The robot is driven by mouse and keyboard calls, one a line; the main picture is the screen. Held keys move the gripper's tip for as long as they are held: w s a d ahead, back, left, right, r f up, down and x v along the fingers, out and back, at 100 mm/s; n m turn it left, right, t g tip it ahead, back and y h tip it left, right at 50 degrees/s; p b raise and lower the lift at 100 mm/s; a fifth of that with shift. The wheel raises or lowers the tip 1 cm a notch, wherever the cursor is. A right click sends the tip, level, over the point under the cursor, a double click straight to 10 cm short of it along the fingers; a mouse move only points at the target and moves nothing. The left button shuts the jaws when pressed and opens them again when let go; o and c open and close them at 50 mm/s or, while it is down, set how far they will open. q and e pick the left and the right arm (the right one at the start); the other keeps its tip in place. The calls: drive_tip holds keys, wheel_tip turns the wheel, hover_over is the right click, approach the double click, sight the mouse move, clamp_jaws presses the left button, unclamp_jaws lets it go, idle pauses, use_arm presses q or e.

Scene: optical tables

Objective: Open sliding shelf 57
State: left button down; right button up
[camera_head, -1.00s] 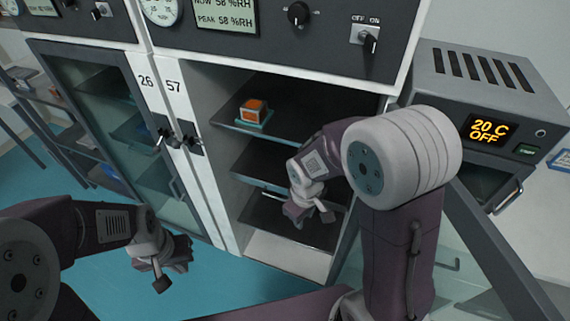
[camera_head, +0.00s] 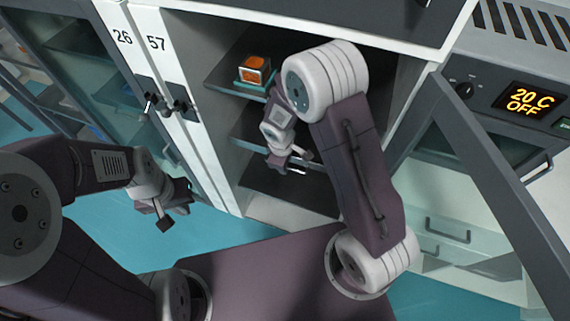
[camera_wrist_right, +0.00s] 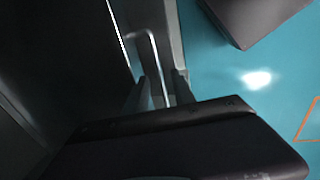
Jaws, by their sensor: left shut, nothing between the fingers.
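The cabinet marked 57 (camera_head: 157,43) stands open in the head view, with dark shelves inside. The upper shelf (camera_head: 222,82) carries an orange box in a teal tray. My right gripper (camera_head: 291,163) is inside the cabinet opening at the lower shelves, partly hidden by its own arm. In the right wrist view a pale bent handle (camera_wrist_right: 153,62) on a dark shelf edge runs between the spread fingers of the right gripper (camera_wrist_right: 160,92). Whether they touch it is unclear. My left gripper (camera_head: 165,212) is shut and empty, over the floor left of the cabinet opening.
A grey-framed glass door (camera_head: 500,160) stands swung out at the right, near my right arm. Cabinet 26 (camera_head: 122,38) is closed at the left. The orange box (camera_head: 255,69) is close to my right arm. Teal floor (camera_head: 225,230) is clear below the cabinet.

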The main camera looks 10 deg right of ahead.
drive_tip(key=shift+d+f, duration=0.1)
drive_tip(key=shift+f, duration=0.2)
clamp_jaws()
idle(1.3)
